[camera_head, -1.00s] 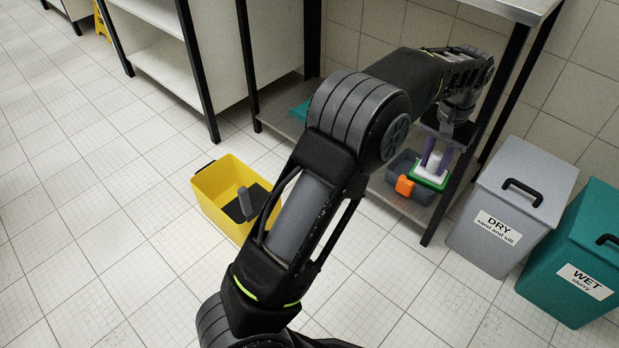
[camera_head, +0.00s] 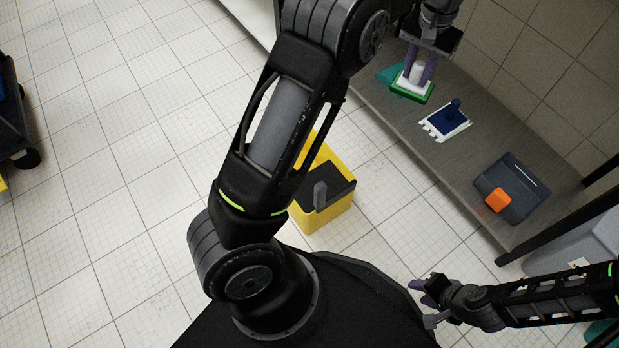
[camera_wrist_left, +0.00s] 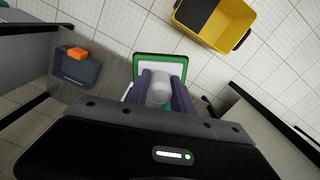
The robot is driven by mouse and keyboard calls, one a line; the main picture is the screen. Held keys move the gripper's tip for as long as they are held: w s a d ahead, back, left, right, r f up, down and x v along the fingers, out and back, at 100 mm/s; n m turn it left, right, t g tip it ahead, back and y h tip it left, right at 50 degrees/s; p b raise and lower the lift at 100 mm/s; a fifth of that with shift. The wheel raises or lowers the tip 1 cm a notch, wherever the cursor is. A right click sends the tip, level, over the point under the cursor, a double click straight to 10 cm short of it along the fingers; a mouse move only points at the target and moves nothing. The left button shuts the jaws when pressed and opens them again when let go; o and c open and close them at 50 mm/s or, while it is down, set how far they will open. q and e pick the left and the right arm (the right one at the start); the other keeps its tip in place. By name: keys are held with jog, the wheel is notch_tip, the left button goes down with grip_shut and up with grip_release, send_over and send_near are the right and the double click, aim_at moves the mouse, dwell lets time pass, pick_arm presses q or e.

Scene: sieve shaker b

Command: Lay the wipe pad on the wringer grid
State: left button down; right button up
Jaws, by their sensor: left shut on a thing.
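My left gripper (camera_head: 419,72) is shut on the pale knob of the wipe pad (camera_head: 411,91), a white block with a green edge. The pad hangs above the low grey shelf and also shows in the left wrist view (camera_wrist_left: 171,64). The dark wringer grid (camera_head: 340,182) lies on the yellow bucket (camera_head: 325,219), which stands on the floor and is partly hidden by my left arm. A grey handle stands up by the grid. The pad is well apart from the grid. My right gripper (camera_head: 422,293) is low at right, empty, its small fingers seemingly apart.
On the shelf (camera_head: 385,108) are a blue knobbed block (camera_head: 453,108) on a white piece, a dark grey tub (camera_head: 517,202) with an orange block (camera_head: 498,200), and a teal item (camera_head: 389,73). A grey bin (camera_head: 585,245) stands at right. Floor left of the bucket is clear.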

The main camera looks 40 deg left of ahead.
pick_arm(q)
jog(key=s+a+f+n, duration=0.3)
jog(key=s+a+f, duration=0.1)
jog(key=f, duration=0.5)
jog(key=s+a+f+n, duration=0.3)
jog(key=a+f+n, duration=0.1)
jog(key=f, duration=0.5)
jog(key=s+a+f+n, duration=0.5)
jog(key=s+f, duration=0.5)
jog(key=s, duration=0.1)
jog(key=shift+s+n, duration=0.2)
jog(key=shift+n, duration=0.2)
notch_tip(320, 180, down, 6)
jog(key=b, duration=0.2)
jog(key=shift+f+b, duration=0.15)
jog(key=shift+b, duration=0.25)
jog(key=shift+f+b, duration=0.9)
jog(key=shift+f, duration=0.95)
